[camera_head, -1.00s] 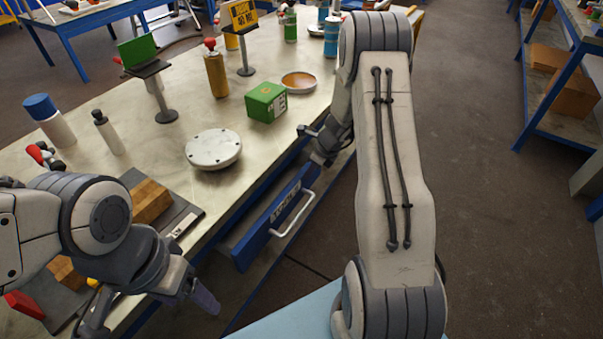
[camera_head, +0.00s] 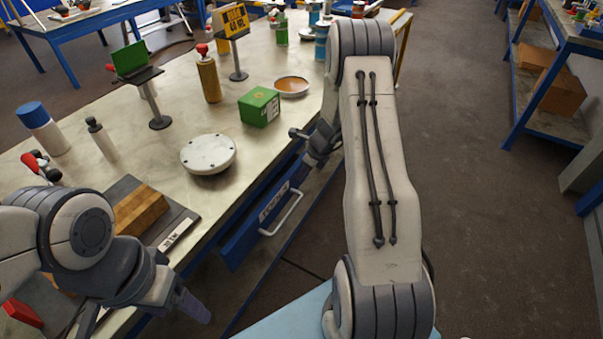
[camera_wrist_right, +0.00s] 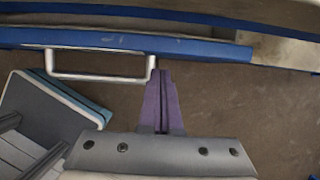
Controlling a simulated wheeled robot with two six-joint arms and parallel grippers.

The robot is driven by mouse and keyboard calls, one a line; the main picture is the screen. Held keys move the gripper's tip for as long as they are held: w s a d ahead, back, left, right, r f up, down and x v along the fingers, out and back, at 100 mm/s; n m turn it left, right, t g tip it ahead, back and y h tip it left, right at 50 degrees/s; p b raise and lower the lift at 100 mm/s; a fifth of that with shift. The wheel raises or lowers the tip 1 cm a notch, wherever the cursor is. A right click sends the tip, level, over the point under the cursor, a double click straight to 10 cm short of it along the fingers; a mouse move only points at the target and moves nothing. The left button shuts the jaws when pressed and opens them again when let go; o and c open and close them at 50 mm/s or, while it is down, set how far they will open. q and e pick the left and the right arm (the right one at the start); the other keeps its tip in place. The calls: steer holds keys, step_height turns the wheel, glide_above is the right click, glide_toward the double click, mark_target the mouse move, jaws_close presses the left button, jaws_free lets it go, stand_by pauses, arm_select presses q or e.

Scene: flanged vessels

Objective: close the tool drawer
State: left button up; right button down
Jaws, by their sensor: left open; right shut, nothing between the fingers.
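The tool drawer (camera_head: 255,222) has a blue front with a label and a silver bar handle (camera_head: 283,214). It sits under the bench's front edge, and its front stands out a little from the bench. In the right wrist view the blue front (camera_wrist_right: 130,40) runs across the top, with the handle (camera_wrist_right: 95,78) below it. My right gripper (camera_wrist_right: 161,75) is shut and empty, its purple fingertips close to the handle's right end; contact is unclear. My left gripper (camera_head: 145,314) is open and empty at the bench's front left.
On the bench (camera_head: 172,108) stand a white flanged disc (camera_head: 208,153), a green box (camera_head: 259,107), a copper dish (camera_head: 292,87), bottles and sign stands. A wooden block (camera_head: 140,210) lies on a dark tray near my left arm.

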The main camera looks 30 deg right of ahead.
steer(key=s+d+f+p+v, duration=0.1)
steer(key=s+p+v, duration=0.1)
steer(key=v, duration=0.9)
steer(key=s+a+r+n+g+p, duration=0.1)
steer(key=s+a+r+n+p, duration=0.1)
steer(key=a+r+n, duration=0.55)
steer(key=s+a+r+n+g+p, duration=0.1)
steer(key=s+a+r+n+p, duration=0.3)
steer(key=a, duration=0.7)
steer(key=s+a+r+n+g, duration=0.1)
steer(key=a+r+n, duration=0.4)
steer(key=a+n, duration=0.35)
steer(key=s+a+r+n+p, duration=0.1)
steer(key=s+a+r+n, duration=0.2)
steer(key=s+n, duration=0.5)
steer(key=s+a+r+n+h+p, duration=0.1)
steer(key=s+a+r+n+p, duration=0.1)
steer(key=s+n, duration=0.7)
step_height(320, 180, up, 2)
steer(key=shift+s+a+r+g, duration=0.2)
steer(key=shift+s+a+g, duration=0.3)
steer(key=shift+s, duration=0.65)
steer(key=shift+a, duration=0.1)
